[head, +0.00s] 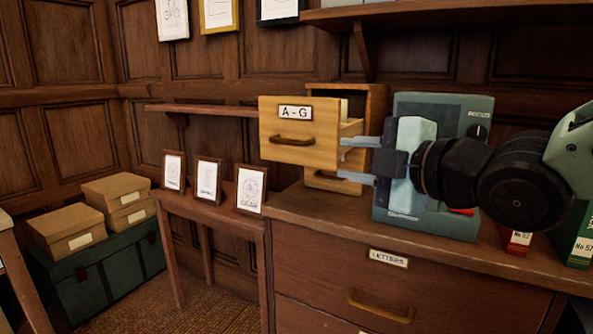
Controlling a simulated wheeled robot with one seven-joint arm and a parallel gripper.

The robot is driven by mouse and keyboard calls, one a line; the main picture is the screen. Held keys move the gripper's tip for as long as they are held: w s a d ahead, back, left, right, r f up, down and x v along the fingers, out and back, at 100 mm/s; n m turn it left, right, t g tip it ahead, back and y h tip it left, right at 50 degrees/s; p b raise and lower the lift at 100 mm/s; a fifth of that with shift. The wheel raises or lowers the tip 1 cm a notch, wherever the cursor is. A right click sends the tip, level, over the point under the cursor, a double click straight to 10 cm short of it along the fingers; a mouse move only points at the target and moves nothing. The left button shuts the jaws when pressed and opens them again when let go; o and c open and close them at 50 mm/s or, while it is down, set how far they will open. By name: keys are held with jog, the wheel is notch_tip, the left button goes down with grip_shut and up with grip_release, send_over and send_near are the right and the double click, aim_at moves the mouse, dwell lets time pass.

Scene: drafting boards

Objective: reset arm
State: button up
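My gripper (354,160) is in the right half of the head view, with my arm reaching in from the right edge. Its two grey fingers point left and are spread apart with nothing between them. The fingertips show in front of the small wooden card cabinet, just right of its pulled-out upper drawer (280,120), labelled A-G. Whether a finger touches the drawer or cabinet cannot be told from this view. The drawer has a curved handle (291,141), which the fingers do not hold. My wrist hides part of what stands behind it.
The card cabinet (376,103) stands on a wooden chest (330,215) with a LETTERS drawer. A teal FOCUS box (450,105) stands behind my gripper. Red and green binders (584,240) stand at right. Three small frames (208,180) stand on a side table. A shelf (440,12) hangs above.

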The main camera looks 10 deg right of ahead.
jog(key=s+a+f+m+g+h, duration=0.1)
jog(key=s+f+m+g+h, duration=0.2)
jog(key=f, duration=0.4)
jog(key=s+a+f+m+g+h, duration=0.1)
jog(key=s+f+m+g, duration=0.35)
jog(key=f, duration=0.35)
jog(key=s+d+f+m+g+h, duration=0.2)
jog(key=s+f+m+g+h, duration=0.35)
jog(key=s, duration=0.85)
notch_tip(320, 180, up, 13)
jog(key=m+g+y+p, duration=0.1)
jog(key=p, duration=1.2)
jog(key=shift+w+f+y+p, duration=0.2)
jog(key=shift+w+y+p, duration=0.15)
jog(key=shift+w, duration=0.1)
jog(key=shift+a, duration=0.1)
